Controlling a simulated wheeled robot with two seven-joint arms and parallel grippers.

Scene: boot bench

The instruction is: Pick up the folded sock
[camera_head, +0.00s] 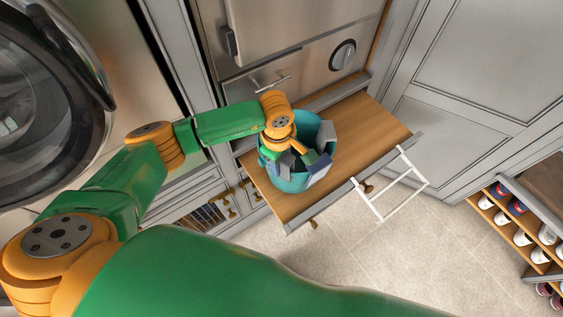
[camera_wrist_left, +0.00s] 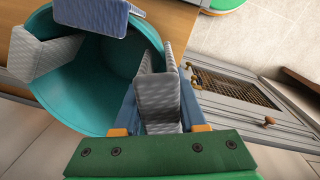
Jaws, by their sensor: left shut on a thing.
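A grey folded sock (camera_wrist_left: 158,95) sits between the blue fingers of my left gripper (camera_wrist_left: 157,82) in the left wrist view. The gripper is shut on it at the rim of a teal bucket (camera_wrist_left: 75,100). In the head view my left gripper (camera_head: 287,160) reaches down over this bucket (camera_head: 290,184), and the held sock is hard to make out there. Another grey sock (camera_wrist_left: 45,57) and a blue one (camera_wrist_left: 92,14) hang over the rim. In the head view, a grey piece (camera_head: 327,133) and a bluish one (camera_head: 319,169) hang there too. My right gripper is out of view.
The bucket stands on a pulled-out wooden shelf (camera_head: 365,128) with free room on its right. A white rack (camera_head: 390,190) hangs at its front edge. A washing machine (camera_head: 45,95) is at left, and a shoe rack (camera_head: 520,235) at right.

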